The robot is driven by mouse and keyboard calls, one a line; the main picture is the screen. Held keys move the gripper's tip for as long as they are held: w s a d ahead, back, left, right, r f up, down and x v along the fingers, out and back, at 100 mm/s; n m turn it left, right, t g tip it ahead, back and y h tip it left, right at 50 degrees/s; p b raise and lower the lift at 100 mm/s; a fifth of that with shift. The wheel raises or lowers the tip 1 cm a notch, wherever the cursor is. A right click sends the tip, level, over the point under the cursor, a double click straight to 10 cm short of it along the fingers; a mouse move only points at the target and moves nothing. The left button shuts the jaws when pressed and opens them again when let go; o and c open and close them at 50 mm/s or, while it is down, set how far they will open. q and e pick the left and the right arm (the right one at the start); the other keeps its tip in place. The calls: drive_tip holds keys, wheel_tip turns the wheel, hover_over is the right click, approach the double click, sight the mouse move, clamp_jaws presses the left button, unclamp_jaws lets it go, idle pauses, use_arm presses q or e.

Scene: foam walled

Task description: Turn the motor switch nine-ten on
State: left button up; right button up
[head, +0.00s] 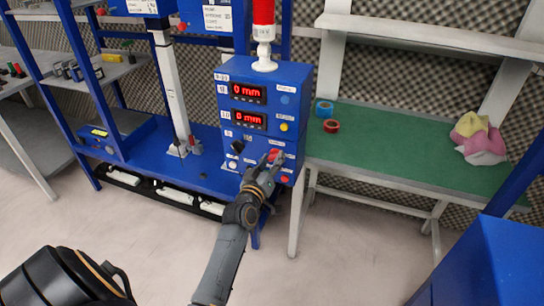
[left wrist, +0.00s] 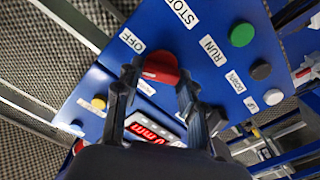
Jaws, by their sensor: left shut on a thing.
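The blue control box (head: 256,105) stands at the right end of the blue bench, with two red displays reading 0 mm. The red switch knob (head: 273,155) is low on its front face. In the left wrist view the red knob (left wrist: 160,68) sits between the fingers, with an OFF label (left wrist: 132,41) beside it. My left gripper (head: 268,166) is shut on this knob, and its fingers (left wrist: 157,88) flank it. The fingers partly hide the knob, so I cannot tell exactly which way it is turned. My right gripper is not in view.
A green button (left wrist: 242,35) and a black button (left wrist: 261,71) are near the knob. A red and white beacon (head: 263,35) tops the box. The green table (head: 390,145) at right bears tape rolls (head: 326,113) and cloths (head: 478,140). Floor in front is clear.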

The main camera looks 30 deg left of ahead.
use_arm(q)
drive_tip(key=n+p, duration=0.1)
drive_tip(key=n, duration=0.5)
drive_tip(key=shift+a+n+p, duration=0.1)
drive_tip(key=shift+n+p, duration=0.2)
drive_tip(key=shift+p, duration=0.1)
drive_tip(key=n, duration=0.3)
drive_tip(key=shift+f+n+p, duration=0.1)
drive_tip(key=shift+n+p, duration=0.2)
drive_tip(key=shift+n, duration=1)
